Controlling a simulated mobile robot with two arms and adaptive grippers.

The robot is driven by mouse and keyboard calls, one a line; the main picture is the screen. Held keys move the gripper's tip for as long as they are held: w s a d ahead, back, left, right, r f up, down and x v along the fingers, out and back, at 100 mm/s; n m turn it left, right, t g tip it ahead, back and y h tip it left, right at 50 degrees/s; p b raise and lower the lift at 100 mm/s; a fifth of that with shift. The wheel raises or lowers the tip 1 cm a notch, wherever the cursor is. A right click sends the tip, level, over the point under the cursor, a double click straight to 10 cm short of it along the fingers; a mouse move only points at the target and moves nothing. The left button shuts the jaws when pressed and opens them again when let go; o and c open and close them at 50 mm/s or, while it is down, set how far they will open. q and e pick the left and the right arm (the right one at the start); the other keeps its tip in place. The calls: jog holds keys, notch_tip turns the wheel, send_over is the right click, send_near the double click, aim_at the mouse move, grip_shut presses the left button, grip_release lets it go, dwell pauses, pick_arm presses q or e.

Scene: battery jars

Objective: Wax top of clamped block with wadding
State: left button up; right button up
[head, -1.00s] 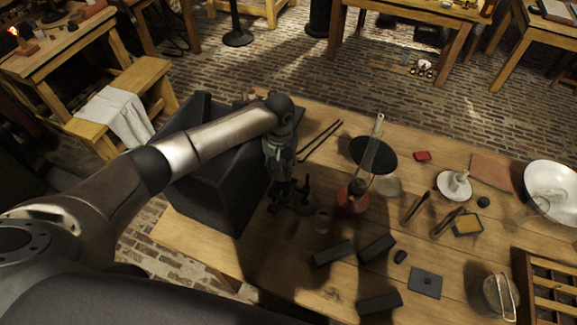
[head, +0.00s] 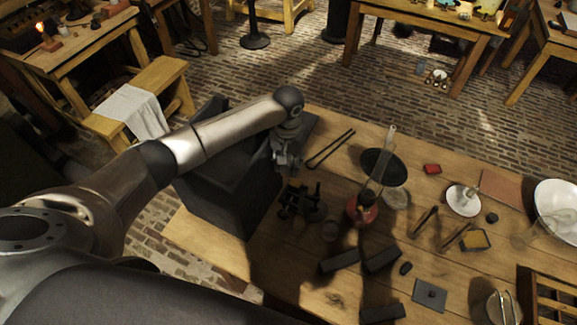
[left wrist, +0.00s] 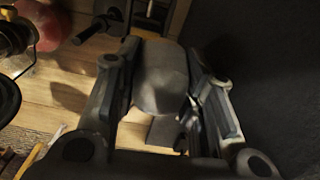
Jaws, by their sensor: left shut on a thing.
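My left gripper (head: 285,166) hangs above the table's left part, just behind the dark clamp (head: 300,203). In the left wrist view, my left gripper (left wrist: 160,95) is shut on a rounded grey pad (left wrist: 160,75), which looks like the wadding. The pad sits between the two fingers. The clamp shows in part at the top of that view (left wrist: 105,25), apart from the pad. I cannot make out the block in the clamp or its top. My right gripper is in neither view.
A red-based vessel (head: 361,208) stands right of the clamp. Dark blocks (head: 382,258) lie in front. Thin black tongs (head: 330,149) lie behind. A white bowl (head: 556,205) is far right.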

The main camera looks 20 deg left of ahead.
pick_arm(q)
jog(key=shift+r, duration=0.5)
jog(key=shift+r, duration=0.1)
jog(key=shift+r, duration=1.45)
